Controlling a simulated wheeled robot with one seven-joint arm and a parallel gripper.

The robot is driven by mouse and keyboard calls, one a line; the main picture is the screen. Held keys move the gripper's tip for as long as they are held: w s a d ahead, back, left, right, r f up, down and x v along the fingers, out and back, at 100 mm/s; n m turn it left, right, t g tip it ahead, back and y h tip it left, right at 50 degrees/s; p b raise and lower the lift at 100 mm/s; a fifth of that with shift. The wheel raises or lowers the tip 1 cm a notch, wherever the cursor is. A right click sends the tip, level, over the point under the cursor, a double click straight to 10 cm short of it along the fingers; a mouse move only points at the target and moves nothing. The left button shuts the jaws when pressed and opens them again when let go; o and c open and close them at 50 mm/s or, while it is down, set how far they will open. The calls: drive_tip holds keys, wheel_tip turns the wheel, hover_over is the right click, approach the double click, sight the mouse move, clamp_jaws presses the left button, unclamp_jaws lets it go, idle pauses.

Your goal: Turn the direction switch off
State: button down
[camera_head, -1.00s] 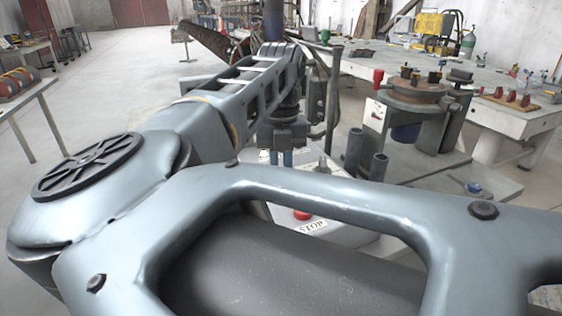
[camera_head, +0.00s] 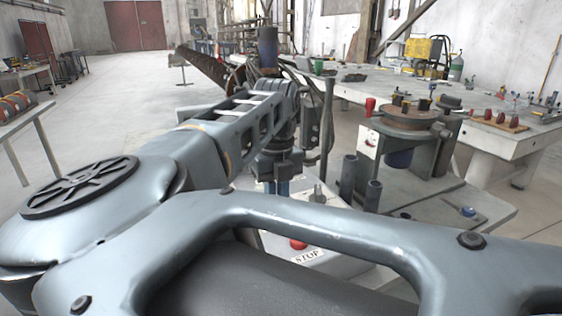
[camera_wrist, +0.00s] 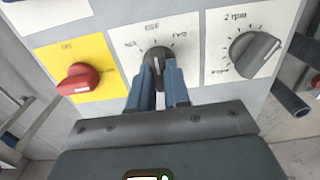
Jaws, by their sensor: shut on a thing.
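In the wrist view, a control panel carries three rotary switches. The middle one, a small black knob (camera_wrist: 156,58) on a white plate, is probably the direction switch. Its upper end appears to face roughly the middle label; the lettering is too blurred to read surely. The blue fingers of my gripper (camera_wrist: 160,82) are shut on this knob, one finger on each side, hiding its lower part. In the head view, my gripper (camera_head: 277,187) points down at the control box, and my own arm hides the knob.
A red knob (camera_wrist: 77,82) on a yellow plate sits left of the middle knob, and a larger grey dial (camera_wrist: 253,54) sits right. In the head view, a red stop button (camera_head: 298,244) is on the box. A positioner table (camera_head: 409,122) stands to the right.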

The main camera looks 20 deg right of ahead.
drive_tip(key=c, duration=1.1)
unclamp_jaws()
drive_tip(key=shift+w+a+r, duration=0.1)
drive_tip(key=shift+r, duration=0.25)
drive_tip(key=shift+r+p, duration=0.4)
drive_tip(key=shift+r, duration=0.1)
drive_tip(key=r+p, duration=0.2)
drive_tip(key=r, duration=0.1)
drive_tip(key=r+p, duration=0.2)
drive_tip(key=r, duration=0.1)
drive_tip(key=shift+d+r, duration=0.2)
drive_tip(key=shift+r, duration=0.1)
